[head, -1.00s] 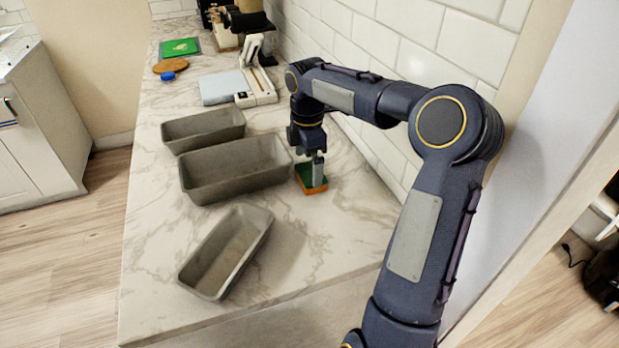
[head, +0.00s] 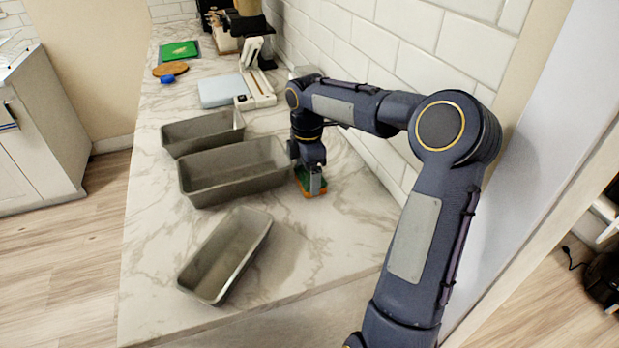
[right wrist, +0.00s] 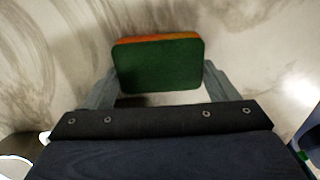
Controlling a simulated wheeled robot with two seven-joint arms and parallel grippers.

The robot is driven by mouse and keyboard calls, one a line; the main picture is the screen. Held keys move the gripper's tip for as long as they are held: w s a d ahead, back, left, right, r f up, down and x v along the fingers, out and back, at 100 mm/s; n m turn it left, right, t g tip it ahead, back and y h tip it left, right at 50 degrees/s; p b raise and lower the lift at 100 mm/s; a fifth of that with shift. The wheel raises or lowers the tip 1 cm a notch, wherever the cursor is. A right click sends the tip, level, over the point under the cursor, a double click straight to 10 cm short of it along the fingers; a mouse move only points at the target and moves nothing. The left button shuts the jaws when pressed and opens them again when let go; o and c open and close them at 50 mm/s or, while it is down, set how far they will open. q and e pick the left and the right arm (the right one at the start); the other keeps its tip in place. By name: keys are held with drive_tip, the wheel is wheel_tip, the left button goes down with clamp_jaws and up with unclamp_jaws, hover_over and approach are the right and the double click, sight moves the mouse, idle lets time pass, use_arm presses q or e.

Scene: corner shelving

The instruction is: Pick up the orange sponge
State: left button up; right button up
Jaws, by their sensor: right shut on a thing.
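The orange sponge (head: 317,195) has a green top and lies on the marble counter, right of the middle grey pan. In the right wrist view the sponge (right wrist: 158,66) shows its green face up, with an orange edge behind. My right gripper (head: 312,182) points down over it. Its two fingers stand at the left and right sides of the sponge and are shut on it. I cannot tell whether the sponge is clear of the counter. My left gripper is not in view.
Several grey loaf pans stand left of the sponge; the middle pan (head: 235,183) is close beside my gripper, and the front pan (head: 225,258) lies nearer. The tiled wall (head: 390,150) is close on the right. The counter front (head: 330,245) is clear.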

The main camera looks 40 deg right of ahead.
sight(307, 176)
drive_tip(key=shift+r, duration=0.1)
wheel_tip(307, 176, up, 10)
drive_tip(key=shift+p, duration=0.45)
